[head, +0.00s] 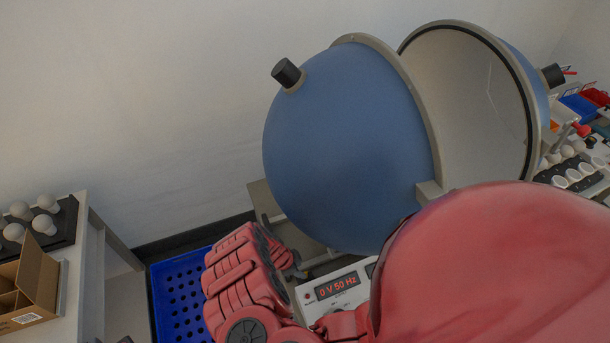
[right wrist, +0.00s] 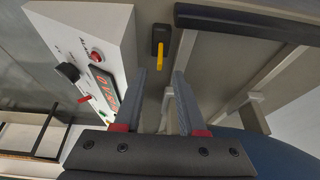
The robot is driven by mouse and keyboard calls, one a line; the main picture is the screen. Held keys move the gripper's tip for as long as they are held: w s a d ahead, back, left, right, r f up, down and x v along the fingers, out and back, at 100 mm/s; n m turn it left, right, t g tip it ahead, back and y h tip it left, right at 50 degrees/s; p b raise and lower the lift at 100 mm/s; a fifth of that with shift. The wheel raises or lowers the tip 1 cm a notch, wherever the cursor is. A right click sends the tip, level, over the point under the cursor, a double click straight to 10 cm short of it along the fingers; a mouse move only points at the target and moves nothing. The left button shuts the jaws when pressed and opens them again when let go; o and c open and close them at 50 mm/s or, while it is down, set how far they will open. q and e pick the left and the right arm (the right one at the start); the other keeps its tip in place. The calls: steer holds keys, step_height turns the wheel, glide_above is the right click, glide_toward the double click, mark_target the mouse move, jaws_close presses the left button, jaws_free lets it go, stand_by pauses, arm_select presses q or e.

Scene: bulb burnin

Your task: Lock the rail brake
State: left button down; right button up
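A small yellow lever (right wrist: 160,50) on a black mount shows in the right wrist view, on the grey frame. It looks like the rail brake, though no label on it is readable. My right gripper (right wrist: 160,75) is open and empty, with two grey fingers pointing at the lever. The lever is in line with the gap between the fingertips, and appears beyond them. I cannot tell the exact distance. In the head view my red right arm covers the lower right, and the lever is hidden.
The blue sphere (head: 345,150) stands with its two halves apart. A power supply (head: 338,287) reading "0 V 50 Hz" is close to my right gripper; its panel also shows in the wrist view (right wrist: 90,60). A blue crate (head: 180,290) and a bulb table (head: 70,290) are at left.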

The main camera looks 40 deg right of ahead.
steer(key=x, duration=0.4)
steer(key=shift+d+f, duration=0.2)
steer(key=shift+d, duration=0.05)
steer(key=shift+s+f, duration=0.1)
steer(key=shift+f, duration=0.5)
steer(key=shift+c, duration=0.2)
jaws_close()
